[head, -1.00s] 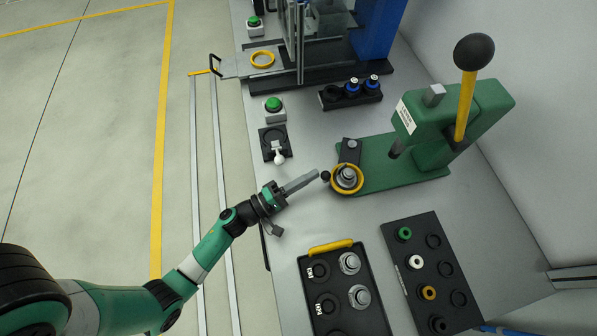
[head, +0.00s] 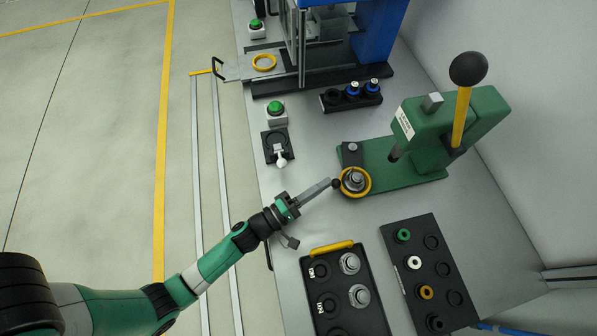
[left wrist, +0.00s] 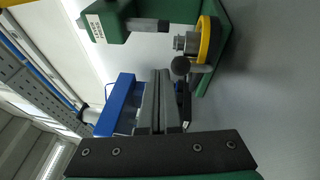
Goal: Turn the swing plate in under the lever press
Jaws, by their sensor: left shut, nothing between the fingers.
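The green lever press (head: 430,120) stands at the right of the bench, with a yellow lever and a black ball on top. Its swing plate carries a yellow ring (head: 367,188) around a metal part (head: 354,180), at the front left of the press base and out from under the ram (head: 395,152). A small black knob (head: 336,184) sits at the plate's left edge. My left gripper (head: 330,183) is shut and empty, its fingertips at the knob. In the left wrist view the knob (left wrist: 180,66) is just beyond the closed fingers (left wrist: 158,100). My right gripper is not seen.
A black tray (head: 325,262) with a yellow handle and metal parts lies in front. A black rack (head: 452,262) with coloured rings lies to its right. A green button (head: 276,108) and a small black fixture (head: 272,139) stand left of the press.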

